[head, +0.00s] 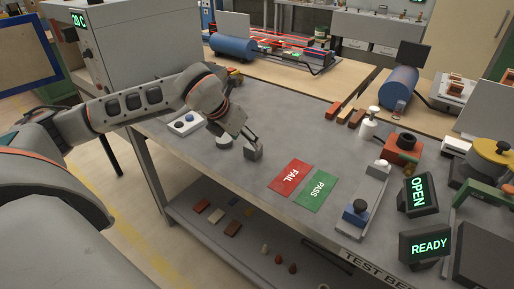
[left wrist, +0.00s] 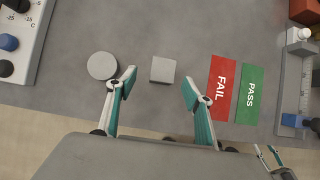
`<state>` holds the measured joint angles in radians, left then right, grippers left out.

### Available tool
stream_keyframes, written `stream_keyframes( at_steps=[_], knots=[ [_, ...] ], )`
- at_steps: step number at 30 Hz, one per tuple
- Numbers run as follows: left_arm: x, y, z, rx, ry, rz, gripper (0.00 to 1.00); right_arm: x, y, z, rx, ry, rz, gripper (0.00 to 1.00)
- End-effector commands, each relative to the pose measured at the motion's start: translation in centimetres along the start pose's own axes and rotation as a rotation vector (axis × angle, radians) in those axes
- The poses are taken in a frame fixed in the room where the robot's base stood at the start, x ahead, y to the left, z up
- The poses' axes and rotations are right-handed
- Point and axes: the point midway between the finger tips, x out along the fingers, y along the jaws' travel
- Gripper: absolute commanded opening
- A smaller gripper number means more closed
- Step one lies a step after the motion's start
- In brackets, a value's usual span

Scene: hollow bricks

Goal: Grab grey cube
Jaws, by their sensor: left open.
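The grey cube (left wrist: 163,69) lies on the grey bench top, between a pale round disc and the red FAIL mat in the left wrist view. In the head view the cube (head: 254,154) shows just below my left gripper (head: 246,141), which partly covers it. My left gripper (left wrist: 159,80) is open, with one fingertip to each side of the cube in the picture and a gap at both sides. The height of the fingertips above the bench is hard to tell. What seem to be small fingers of my right gripper (left wrist: 267,156) show at the lower right of the left wrist view.
The round disc (left wrist: 102,65) is close to the left finger. The FAIL mat (left wrist: 223,88) and green PASS mat (left wrist: 250,94) lie to the right. A control box (head: 187,122) stands near the bench's left edge. The OPEN sign (head: 419,194) and READY sign (head: 425,245) stand at right.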

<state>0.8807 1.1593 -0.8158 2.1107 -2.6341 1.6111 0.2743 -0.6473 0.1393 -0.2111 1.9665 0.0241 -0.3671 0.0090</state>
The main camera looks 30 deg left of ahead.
Motion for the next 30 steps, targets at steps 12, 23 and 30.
stream_keyframes(
  at_steps=[12, 23, 30],
  knots=[
    [5.2, -0.6, 0.2, 0.0, 0.002, -0.003, 0.51, -0.1, -0.2, 0.5, -0.001, -0.012, -0.004, 0.4],
    [6.3, -0.6, 0.2, 0.001, 0.001, -0.002, 0.51, -0.1, 0.0, -0.3, -0.001, 0.002, -0.001, 0.4],
    [6.3, -0.6, 0.2, 0.001, 0.001, -0.002, 0.06, -0.1, 0.0, -0.2, -0.001, 0.001, -0.001, 0.4]
  ],
)
